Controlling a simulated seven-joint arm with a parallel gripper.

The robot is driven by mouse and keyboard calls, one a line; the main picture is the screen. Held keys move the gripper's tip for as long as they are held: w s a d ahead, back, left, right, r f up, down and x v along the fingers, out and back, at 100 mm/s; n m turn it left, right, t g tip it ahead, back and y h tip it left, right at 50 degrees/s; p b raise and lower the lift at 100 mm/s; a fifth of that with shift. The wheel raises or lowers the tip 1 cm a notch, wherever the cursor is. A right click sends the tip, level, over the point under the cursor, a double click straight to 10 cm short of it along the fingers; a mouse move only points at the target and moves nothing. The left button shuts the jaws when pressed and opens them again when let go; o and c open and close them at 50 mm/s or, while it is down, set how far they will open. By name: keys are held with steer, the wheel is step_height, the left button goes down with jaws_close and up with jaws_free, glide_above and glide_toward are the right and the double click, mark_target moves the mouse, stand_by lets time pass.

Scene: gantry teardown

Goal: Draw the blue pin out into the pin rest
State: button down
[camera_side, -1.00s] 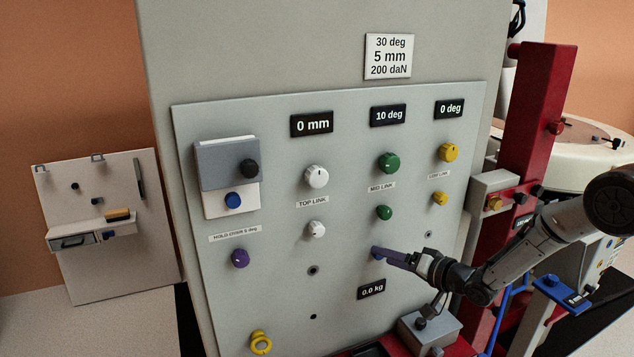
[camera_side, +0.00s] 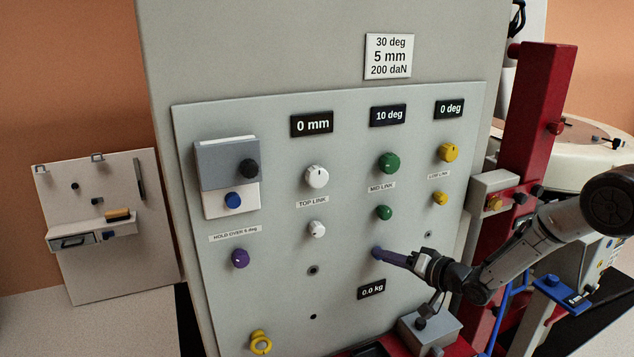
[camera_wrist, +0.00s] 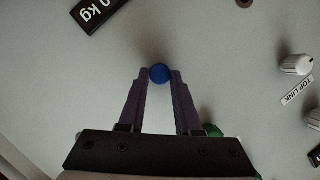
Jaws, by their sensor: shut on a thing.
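The blue pin (camera_wrist: 160,73) shows as a round blue head against the grey panel in the wrist view. My gripper (camera_wrist: 161,76) has its two purple fingers on either side of the head, shut on it at the tips. In the side view my gripper (camera_side: 381,254) reaches in from the right, with its fingertips at the panel below the lower green knob. There the fingers hide most of the pin. The pin's shaft is not visible, and I cannot tell how deep it sits. I cannot identify the pin rest with certainty.
Several knobs stick out of the panel (camera_side: 270,300), including a green one (camera_side: 384,212) above my fingers. A weight display (camera_side: 371,289) sits just below. A grey box (camera_side: 428,333) with a black knob and a red column (camera_side: 540,120) stand to the right.

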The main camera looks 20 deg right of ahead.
steer(key=s, duration=0.8)
stand_by(0.9)
steer(key=s+a+f, duration=0.2)
steer(key=a+f, duration=1.3)
steer(key=a, duration=0.1)
steer(key=shift+w, duration=2.8)
steer(key=shift+w, duration=0.85)
